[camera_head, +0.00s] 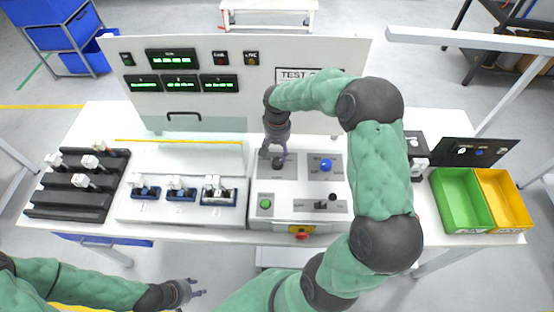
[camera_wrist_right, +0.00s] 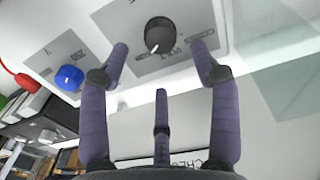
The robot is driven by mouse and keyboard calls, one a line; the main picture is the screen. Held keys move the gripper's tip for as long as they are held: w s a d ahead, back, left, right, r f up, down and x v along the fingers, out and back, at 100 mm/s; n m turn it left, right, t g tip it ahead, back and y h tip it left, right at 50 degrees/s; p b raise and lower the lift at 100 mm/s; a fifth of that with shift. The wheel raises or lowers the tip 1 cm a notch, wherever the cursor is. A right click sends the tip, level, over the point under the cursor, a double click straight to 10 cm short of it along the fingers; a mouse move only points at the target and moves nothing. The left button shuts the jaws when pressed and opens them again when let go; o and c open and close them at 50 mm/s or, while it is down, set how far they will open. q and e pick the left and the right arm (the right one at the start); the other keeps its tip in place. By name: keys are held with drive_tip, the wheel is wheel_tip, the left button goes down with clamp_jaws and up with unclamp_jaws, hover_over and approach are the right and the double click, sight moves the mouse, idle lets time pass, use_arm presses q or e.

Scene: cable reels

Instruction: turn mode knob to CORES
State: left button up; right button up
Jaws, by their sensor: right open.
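The mode knob is a black round knob (camera_head: 278,163) with a white pointer line, set on a grey label plate on the control box (camera_head: 263,187). In the right wrist view the knob (camera_wrist_right: 160,33) lies just beyond my right gripper's fingertips, between them and apart from them. The plate's lettering is too small to read surely. My right gripper (camera_head: 276,146) is open and points down right above the knob; in the wrist view its fingers (camera_wrist_right: 160,60) are spread and empty. My left gripper (camera_head: 196,293) is at the lower left, off the table's front edge, empty with fingers apart.
A blue knob (camera_head: 326,165) sits right of the mode knob. A green button (camera_head: 265,204), a black lever (camera_head: 332,197) and a red stop button (camera_head: 301,236) are nearer the front. The display panel (camera_head: 345,55) stands behind. Green (camera_head: 462,232) and yellow bins are at right.

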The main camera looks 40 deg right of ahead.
sight(277, 161)
wheel_tip(277, 161, down, 6)
drive_tip(key=shift+f, duration=0.1)
idle(0.4)
drive_tip(key=c, duration=1.1)
